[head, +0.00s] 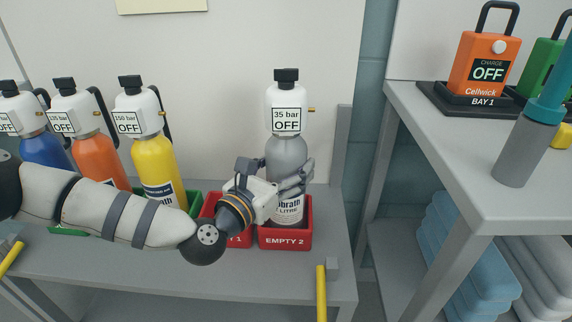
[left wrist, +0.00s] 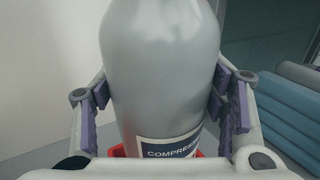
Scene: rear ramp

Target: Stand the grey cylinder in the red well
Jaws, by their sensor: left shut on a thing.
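The grey cylinder (head: 287,152) has a white head with a black cap and a label reading 35 bar OFF. It looks upright, with its lower end inside the red well marked EMPTY 2 (head: 285,241). The well's front wall hides its base, so I cannot tell whether it touches the floor. My left gripper (head: 292,183) is shut on the cylinder's body. In the left wrist view the cylinder (left wrist: 160,65) fills the space between the finger pads, and a bit of red well (left wrist: 117,151) shows below. My right gripper is not in view.
A second red well (head: 240,241), marked EMPTY 1, is partly behind my left arm. Blue (head: 42,150), orange (head: 100,158) and yellow (head: 155,165) cylinders stand left. A grey shelf (head: 430,130) at right holds an orange charger unit (head: 478,62) and a grey-and-teal object (head: 527,150).

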